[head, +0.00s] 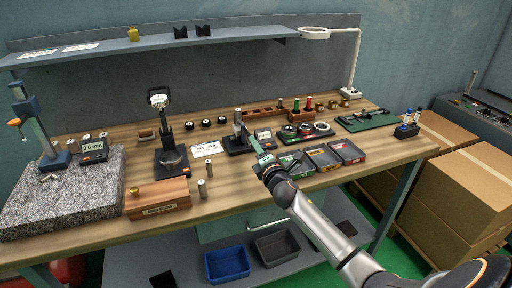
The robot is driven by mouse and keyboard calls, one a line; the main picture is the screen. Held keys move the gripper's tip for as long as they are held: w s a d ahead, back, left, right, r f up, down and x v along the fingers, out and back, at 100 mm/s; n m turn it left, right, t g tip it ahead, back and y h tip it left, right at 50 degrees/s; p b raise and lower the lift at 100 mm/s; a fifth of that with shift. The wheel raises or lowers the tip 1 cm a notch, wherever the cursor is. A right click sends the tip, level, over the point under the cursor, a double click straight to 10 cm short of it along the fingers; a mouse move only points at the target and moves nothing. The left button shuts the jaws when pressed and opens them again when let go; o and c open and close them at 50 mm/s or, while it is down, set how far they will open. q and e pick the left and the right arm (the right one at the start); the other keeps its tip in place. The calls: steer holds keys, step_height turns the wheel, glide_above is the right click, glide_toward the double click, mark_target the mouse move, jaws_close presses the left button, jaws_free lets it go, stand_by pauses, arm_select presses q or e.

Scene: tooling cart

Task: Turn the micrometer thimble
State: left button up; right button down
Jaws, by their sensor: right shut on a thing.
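The micrometer (238,138) stands on a dark base in the middle of the workbench, with a small white display (263,134) beside it. My right gripper (257,148) reaches in from the lower right, and its fingertips are at the micrometer's right side, where the thimble is. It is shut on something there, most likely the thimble. The fingers hide most of that part, so the exact hold is not clear. My left gripper is not in view.
Several small trays (347,152) lie just right of my right gripper. A dial gauge stand (168,164), a wooden block (157,201) and a granite plate (62,206) are to the left. Bare wood (240,190) shows along the front.

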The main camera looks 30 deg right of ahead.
steer(key=shift+m, duration=1.1)
steer(key=c, duration=1)
jaws_free()
steer(key=shift+s, duration=0.15)
steer(key=v, duration=1.2)
steer(key=shift+s+a, duration=0.1)
